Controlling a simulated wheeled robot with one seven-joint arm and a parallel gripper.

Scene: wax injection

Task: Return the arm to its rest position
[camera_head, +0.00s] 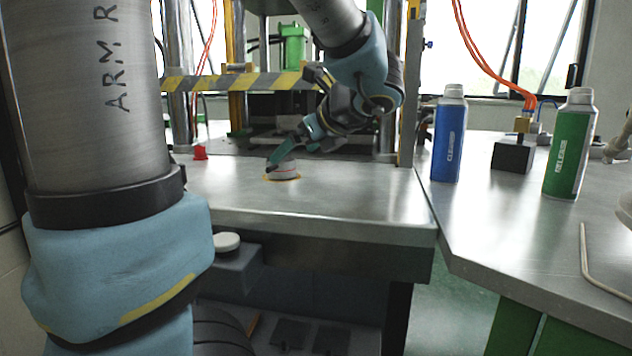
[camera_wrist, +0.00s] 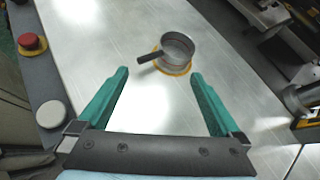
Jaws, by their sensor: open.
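My gripper (camera_wrist: 158,95) is open, with two green fingers spread apart and nothing between them in the wrist view. In the head view my gripper (camera_head: 277,158) is over the metal table near a small round metal cup. The cup (camera_wrist: 178,47) has a dark handle pointing left and stands on a yellow-orange ring on the table, beyond the fingertips. In the head view the cup (camera_head: 287,171) is partly hidden behind the gripper. My arm reaches in from the top of the head view.
The press, with a yellow-black striped bar (camera_head: 235,82), stands behind the table. A blue bottle (camera_head: 449,135), a green bottle (camera_head: 570,145) and a black block (camera_head: 512,155) stand on the right table. A red button (camera_wrist: 32,43) and white button (camera_wrist: 51,114) line the table's edge.

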